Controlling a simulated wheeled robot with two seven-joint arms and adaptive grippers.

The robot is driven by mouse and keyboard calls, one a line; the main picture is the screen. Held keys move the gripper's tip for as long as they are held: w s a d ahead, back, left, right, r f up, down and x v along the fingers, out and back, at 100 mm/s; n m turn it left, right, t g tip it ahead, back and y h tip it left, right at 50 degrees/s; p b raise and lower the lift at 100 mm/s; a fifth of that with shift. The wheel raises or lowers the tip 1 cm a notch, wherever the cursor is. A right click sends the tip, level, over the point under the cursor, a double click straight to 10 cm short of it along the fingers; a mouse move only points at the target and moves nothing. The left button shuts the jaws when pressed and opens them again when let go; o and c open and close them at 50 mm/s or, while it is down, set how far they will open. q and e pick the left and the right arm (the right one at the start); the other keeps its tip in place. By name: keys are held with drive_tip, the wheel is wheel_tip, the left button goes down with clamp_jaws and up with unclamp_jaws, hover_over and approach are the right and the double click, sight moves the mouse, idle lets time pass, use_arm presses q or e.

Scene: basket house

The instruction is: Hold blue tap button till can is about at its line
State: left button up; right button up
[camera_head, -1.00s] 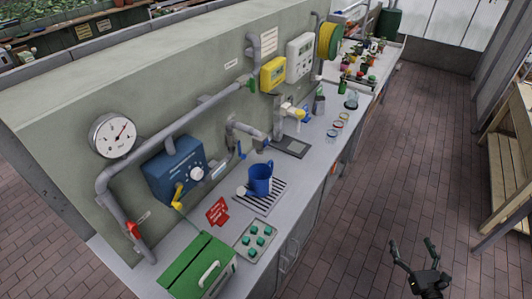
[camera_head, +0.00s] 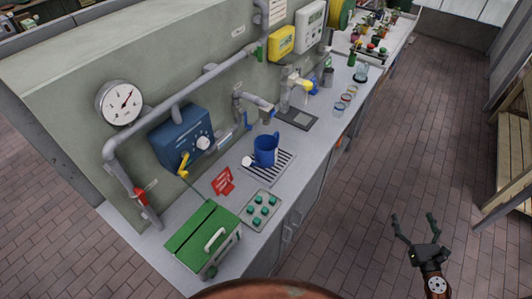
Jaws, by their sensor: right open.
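A blue can (camera_head: 265,150) stands upright on the striped drain grate (camera_head: 270,168) on the counter. A grey tap (camera_head: 262,104) sticks out from the wall pipe above and behind the can. A small blue part (camera_head: 248,121), perhaps the tap button, hangs beside that tap; it is too small to be sure. I cannot make out a line on the can or the water level inside it. My right gripper (camera_head: 415,218) is open and empty over the brick floor at the lower right, well away from the counter. My left gripper is not in view.
A green box (camera_head: 203,240) with a handle, a tray of green pieces (camera_head: 262,210) and a red card (camera_head: 222,181) lie on the near counter. A blue wall box (camera_head: 182,137) has a yellow lever. A wooden bench (camera_head: 508,165) stands right. Floor between is clear.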

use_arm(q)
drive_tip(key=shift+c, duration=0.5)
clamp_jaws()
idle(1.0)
